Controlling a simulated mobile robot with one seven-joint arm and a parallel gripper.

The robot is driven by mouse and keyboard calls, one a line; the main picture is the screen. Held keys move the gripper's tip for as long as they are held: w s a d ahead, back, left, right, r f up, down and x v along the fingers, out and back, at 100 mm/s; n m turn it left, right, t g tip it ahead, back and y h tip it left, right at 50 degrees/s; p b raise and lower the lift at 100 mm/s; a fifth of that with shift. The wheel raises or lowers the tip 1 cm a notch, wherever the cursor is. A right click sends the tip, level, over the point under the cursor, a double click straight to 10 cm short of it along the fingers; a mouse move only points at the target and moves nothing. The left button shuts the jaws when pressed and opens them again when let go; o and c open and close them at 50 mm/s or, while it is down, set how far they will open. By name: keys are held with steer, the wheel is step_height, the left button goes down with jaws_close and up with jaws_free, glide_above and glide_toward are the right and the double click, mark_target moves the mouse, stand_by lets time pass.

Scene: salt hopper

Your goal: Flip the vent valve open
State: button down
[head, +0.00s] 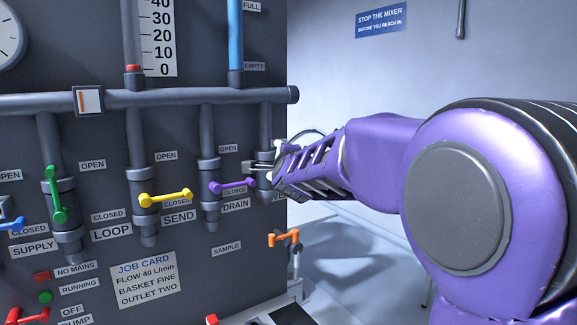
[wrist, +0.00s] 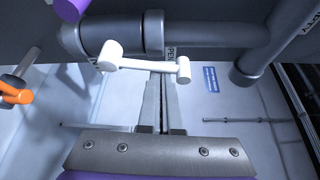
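The vent valve's white handle (wrist: 147,65) shows in the wrist view, with a larger knob at its left end and a smaller one at its right. It lies roughly along the vent pipe (wrist: 210,35), its small knob near a partly covered OPEN label. In the head view, the handle (head: 280,145) is mostly hidden behind my gripper, and the vent label is partly covered. My gripper (head: 249,168) is at the panel's right edge, in front of the vent pipe. Its fingers (wrist: 163,78) look closed together, with nothing between them, tips just beneath the handle's middle; contact is unclear.
The purple drain handle (head: 232,186) lies crosswise, left of my gripper. The yellow send handle (head: 166,199) is also crosswise; the green loop handle (head: 56,195) stands along its pipe. An orange sample handle (head: 284,238) sits below my gripper. Open room lies right of the panel.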

steer(key=shift+s+a+n+t+b, duration=0.25)
steer(key=shift+a+n+t+b, duration=0.2)
steer(key=shift+n+b, duration=0.35)
steer(key=shift+r, duration=0.1)
